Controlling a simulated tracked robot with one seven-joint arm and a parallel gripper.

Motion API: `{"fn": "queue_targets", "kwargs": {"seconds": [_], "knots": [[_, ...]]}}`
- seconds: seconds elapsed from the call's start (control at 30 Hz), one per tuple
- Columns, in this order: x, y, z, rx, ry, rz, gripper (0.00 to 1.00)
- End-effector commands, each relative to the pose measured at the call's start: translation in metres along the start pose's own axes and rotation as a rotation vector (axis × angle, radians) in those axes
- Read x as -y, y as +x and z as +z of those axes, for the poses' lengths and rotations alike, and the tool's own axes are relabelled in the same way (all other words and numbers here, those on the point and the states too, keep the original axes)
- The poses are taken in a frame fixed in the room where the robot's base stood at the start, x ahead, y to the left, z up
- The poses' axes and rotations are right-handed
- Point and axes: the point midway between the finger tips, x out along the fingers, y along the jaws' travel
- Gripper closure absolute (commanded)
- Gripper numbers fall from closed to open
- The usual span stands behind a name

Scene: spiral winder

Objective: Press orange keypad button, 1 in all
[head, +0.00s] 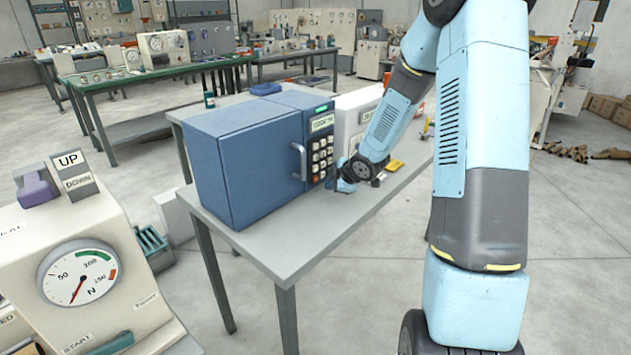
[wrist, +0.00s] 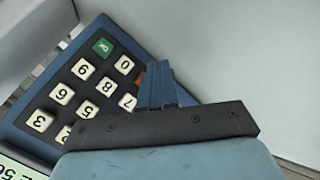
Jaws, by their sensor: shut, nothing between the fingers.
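The keypad (head: 323,150) is on the right part of the blue cabinet's front, below a small display. In the wrist view the keypad (wrist: 84,75) shows tilted, with white number keys and a green key (wrist: 103,47). The orange button (wrist: 140,78) is at the edge of the key group, mostly hidden behind my fingers. In the head view the orange button (head: 316,179) is at the lower left of the keypad. My gripper (head: 340,181) is shut and empty, close in front of the keypad's lower part. Its fingertips (wrist: 157,68) overlap the orange button; I cannot tell whether they touch it.
The blue cabinet (head: 245,165) with a grey door handle (head: 299,161) stands on a grey table (head: 300,235). A white device (head: 352,115) is behind my gripper, and a yellow item (head: 394,165) lies on the table. A gauge machine (head: 85,285) stands at the lower left.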

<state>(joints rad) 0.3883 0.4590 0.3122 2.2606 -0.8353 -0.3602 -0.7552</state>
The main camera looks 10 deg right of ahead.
Motion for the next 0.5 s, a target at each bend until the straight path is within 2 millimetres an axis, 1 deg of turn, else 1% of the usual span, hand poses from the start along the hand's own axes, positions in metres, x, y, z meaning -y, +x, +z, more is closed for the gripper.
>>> {"fn": "queue_targets", "kwargs": {"seconds": [0.2,0.5], "knots": [[-0.008,0.012,-0.008,-0.001,0.000,0.000,1.00],[-0.010,0.014,-0.010,0.000,0.002,-0.001,1.00]]}}
